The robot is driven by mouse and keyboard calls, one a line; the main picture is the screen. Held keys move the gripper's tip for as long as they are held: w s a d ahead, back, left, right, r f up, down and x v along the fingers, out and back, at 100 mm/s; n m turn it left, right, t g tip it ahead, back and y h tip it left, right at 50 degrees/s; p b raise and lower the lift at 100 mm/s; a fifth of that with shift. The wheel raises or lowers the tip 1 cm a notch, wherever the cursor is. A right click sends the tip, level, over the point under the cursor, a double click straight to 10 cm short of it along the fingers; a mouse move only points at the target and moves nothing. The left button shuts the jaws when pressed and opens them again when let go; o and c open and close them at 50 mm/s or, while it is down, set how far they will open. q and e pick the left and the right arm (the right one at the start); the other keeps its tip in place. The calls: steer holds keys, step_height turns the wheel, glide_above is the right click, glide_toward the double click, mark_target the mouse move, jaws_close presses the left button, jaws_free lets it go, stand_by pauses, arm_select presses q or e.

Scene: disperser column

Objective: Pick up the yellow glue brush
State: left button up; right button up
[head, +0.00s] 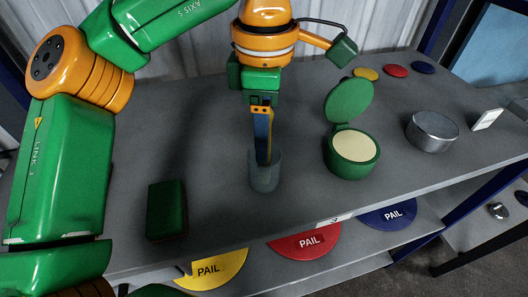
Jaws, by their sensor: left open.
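My left gripper (262,138) points straight down above a grey, see-through cup (264,180) on the grey shelf. The jaws are open, seen nearly edge-on, with an orange and blue finger in front. A narrow yellow-orange strip (268,150) shows beside the blue and runs down into the cup's mouth; it looks like the glue brush. Its lower end is hidden by the cup and its upper part by the gripper. I cannot tell whether the fingers touch it. My right gripper is not in view.
A dark green block (167,210) lies left of the cup. Right of it stand an open green compact-like container (350,165), a metal tin (432,132) and a white card (487,119). Coloured discs (396,71) lie at the back. PAIL-marked discs (305,242) are on the lower shelf.

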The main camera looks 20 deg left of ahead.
arm_select(q)
steer(key=shift+w+a+f, duration=0.1)
steer(key=shift+w+f, duration=0.1)
steer(key=shift+f, duration=0.2)
steer(key=shift+w+a+f, duration=0.1)
steer(key=shift+w+f, duration=0.05)
steer(key=shift+w, duration=0.05)
steer(key=shift+s, duration=0.3)
jaws_close()
steer(key=shift+w, duration=0.15)
steer(key=shift+r, duration=0.2)
